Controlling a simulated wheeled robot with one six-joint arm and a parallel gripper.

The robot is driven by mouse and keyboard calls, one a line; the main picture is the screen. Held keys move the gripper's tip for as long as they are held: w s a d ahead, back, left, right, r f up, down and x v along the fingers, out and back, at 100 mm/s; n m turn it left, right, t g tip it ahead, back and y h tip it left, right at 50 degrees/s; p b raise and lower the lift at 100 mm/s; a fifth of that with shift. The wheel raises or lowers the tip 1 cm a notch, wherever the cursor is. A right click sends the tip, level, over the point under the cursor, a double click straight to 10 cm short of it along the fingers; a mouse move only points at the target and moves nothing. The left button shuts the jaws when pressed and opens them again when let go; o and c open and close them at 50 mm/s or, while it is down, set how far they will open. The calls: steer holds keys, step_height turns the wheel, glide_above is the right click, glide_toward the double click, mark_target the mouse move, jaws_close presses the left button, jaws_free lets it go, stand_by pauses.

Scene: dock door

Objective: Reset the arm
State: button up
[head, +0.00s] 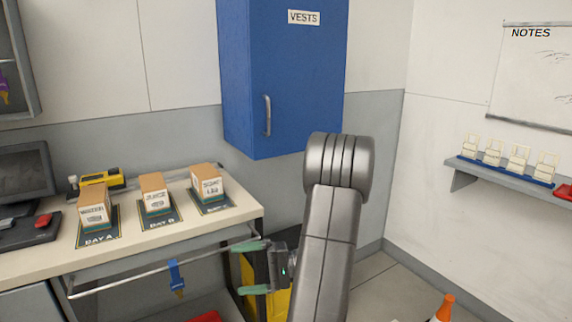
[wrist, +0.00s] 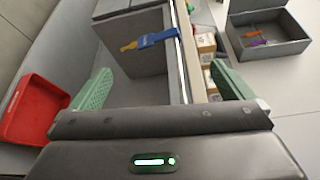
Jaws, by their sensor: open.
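My arm rises in the middle of the head view and bends over at its top. My gripper (head: 252,268) is left of the arm, just beyond the right end of the counter. Its two green fingers stand wide apart, one above the other, with nothing between them. In the wrist view my gripper (wrist: 163,88) is also open and empty, with a finger at each side.
The counter (head: 235,215) holds several boxes on dark mats and a monitor (head: 22,175). A front rail (head: 125,281) carries a blue strap (head: 176,275). A blue VESTS cabinet (head: 285,75) hangs behind my arm. A shelf (head: 500,172) is at right. A red bin (wrist: 35,110) shows below.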

steer(key=a, duration=0.4)
steer(key=s+a, duration=0.1)
steer(key=a, duration=0.3)
steer(key=a+b, duration=0.1)
steer(key=a, duration=0.3)
steer(key=shift+s+a+f, duration=0.35)
steer(key=shift+s+f, duration=0.05)
steer(key=shift+a+r, duration=0.15)
steer(key=shift+r, duration=0.25)
